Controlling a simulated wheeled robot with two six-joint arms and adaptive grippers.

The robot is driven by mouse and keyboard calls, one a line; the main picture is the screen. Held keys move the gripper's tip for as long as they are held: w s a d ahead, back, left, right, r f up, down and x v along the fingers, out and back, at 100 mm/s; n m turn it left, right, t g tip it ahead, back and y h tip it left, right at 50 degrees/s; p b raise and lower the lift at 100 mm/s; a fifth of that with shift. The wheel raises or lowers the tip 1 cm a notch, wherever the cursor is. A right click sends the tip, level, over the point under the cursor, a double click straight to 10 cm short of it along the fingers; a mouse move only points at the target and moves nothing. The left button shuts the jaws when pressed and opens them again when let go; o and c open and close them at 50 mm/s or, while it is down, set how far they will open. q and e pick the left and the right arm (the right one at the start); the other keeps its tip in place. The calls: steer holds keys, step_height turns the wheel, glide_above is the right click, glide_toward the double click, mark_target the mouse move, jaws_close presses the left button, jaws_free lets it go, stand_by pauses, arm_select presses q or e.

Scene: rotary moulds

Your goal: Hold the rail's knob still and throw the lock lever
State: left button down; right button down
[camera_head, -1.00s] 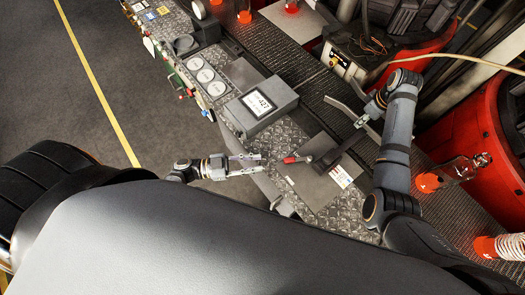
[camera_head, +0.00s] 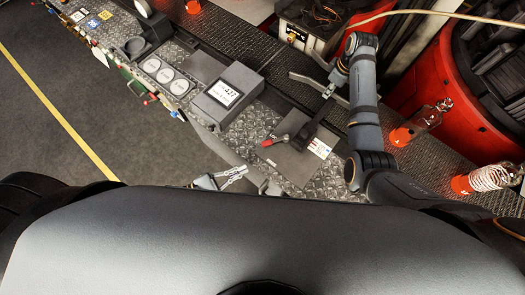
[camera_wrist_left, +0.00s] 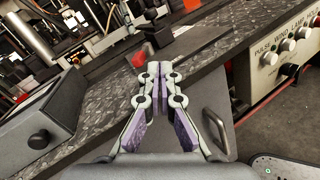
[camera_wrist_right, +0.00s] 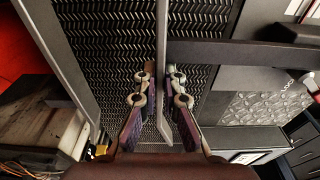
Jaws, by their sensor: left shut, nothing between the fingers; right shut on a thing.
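The lock lever has a red handle (camera_head: 267,143) and sits on a grey plate (camera_head: 290,165) marked with a label. My left gripper (camera_head: 243,170) is shut and empty, apart from the handle on its near side. It also shows in the left wrist view (camera_wrist_left: 160,70), with a blurred red piece just beyond its tips. A dark rail (camera_head: 315,122) runs from the plate towards my right gripper (camera_head: 329,92). In the right wrist view my right gripper (camera_wrist_right: 158,78) is shut on a thin upright grey piece (camera_wrist_right: 162,40) at the dark bar's end. I cannot make out a knob's shape.
A grey display box (camera_head: 228,95) stands left of the plate. A dark ribbed belt (camera_head: 235,35) runs behind it. Orange-based glass pieces (camera_head: 405,133) and a red machine (camera_head: 480,80) lie to the right. Open floor (camera_head: 120,140) lies at the left.

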mark_target(263, 156)
arm_select(q)
steer(key=w+d+n, duration=0.1)
steer(key=d+n, duration=0.2)
steer(key=n, duration=0.5)
steer(key=w+d+n+t+y, duration=0.1)
steer(key=d+n, duration=0.1)
steer(key=n, duration=0.6)
steer(key=w+d+n, duration=0.1)
steer(key=d+n, duration=0.2)
steer(key=n, duration=0.5)
steer(key=shift+w+d+f+t+y, duration=0.25)
steer(key=shift+d+f+t+y, duration=0.05)
steer(key=shift+d+f, duration=0.05)
steer(key=shift+w+a, duration=0.35)
steer(key=shift+w, duration=0.2)
steer(key=shift+w+a, duration=0.3)
steer(key=shift+w, duration=0.25)
steer(key=shift+w+a, duration=0.3)
steer(key=shift+w, duration=0.25)
steer(key=w+a, duration=0.2)
steer(key=w, duration=0.1)
steer(key=shift+w, duration=0.25)
steer(key=shift+s, duration=0.15)
